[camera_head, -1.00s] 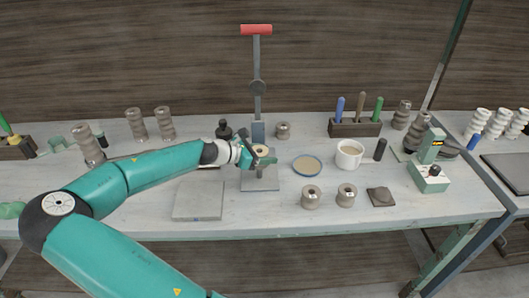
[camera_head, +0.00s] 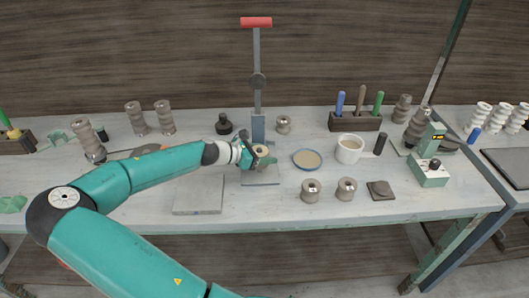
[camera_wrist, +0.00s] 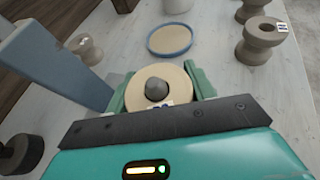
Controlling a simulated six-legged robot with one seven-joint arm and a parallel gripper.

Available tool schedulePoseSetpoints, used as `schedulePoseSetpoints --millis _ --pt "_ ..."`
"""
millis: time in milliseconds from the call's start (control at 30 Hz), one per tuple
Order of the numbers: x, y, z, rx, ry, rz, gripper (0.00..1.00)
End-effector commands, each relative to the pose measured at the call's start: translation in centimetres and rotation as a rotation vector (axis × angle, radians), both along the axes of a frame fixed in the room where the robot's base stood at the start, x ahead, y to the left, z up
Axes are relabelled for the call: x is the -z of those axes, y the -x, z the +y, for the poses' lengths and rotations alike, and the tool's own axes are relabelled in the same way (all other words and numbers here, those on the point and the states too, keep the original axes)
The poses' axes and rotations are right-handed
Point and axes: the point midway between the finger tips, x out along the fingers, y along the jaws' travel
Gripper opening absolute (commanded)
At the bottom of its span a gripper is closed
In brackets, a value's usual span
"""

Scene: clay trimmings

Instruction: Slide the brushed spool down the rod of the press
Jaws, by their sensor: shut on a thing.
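The press stands at the middle back of the bench, with a red handle (camera_head: 256,22), a grey column (camera_head: 257,98) and a flat base plate (camera_head: 262,182). My gripper (camera_head: 262,157) is shut on a tan spool (camera_head: 261,150) above that plate. In the wrist view the spool (camera_wrist: 137,90) sits between the two green fingers, its flat ring face toward the camera. The rounded grey tip of the rod (camera_wrist: 156,89) shows in the spool's hole, so the spool is around the rod. The spool's lower side and the lower rod are hidden by my gripper.
A blue-rimmed dish (camera_head: 307,160) and a white mug (camera_head: 349,149) stand right of the press. Two spools (camera_head: 310,190) (camera_head: 346,189) stand at the front right, another spool (camera_head: 284,124) behind. A grey slab (camera_head: 199,194) lies front left. A dark knobbed piece (camera_head: 224,124) stands left of the column.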

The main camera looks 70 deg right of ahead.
Motion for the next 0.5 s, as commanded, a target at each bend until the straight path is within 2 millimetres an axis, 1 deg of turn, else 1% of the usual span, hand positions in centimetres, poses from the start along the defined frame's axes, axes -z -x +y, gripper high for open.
schedulePoseSetpoints --millis 500 --pt "1.4 0.0 0.0 0.001 0.001 0.001 0.24"
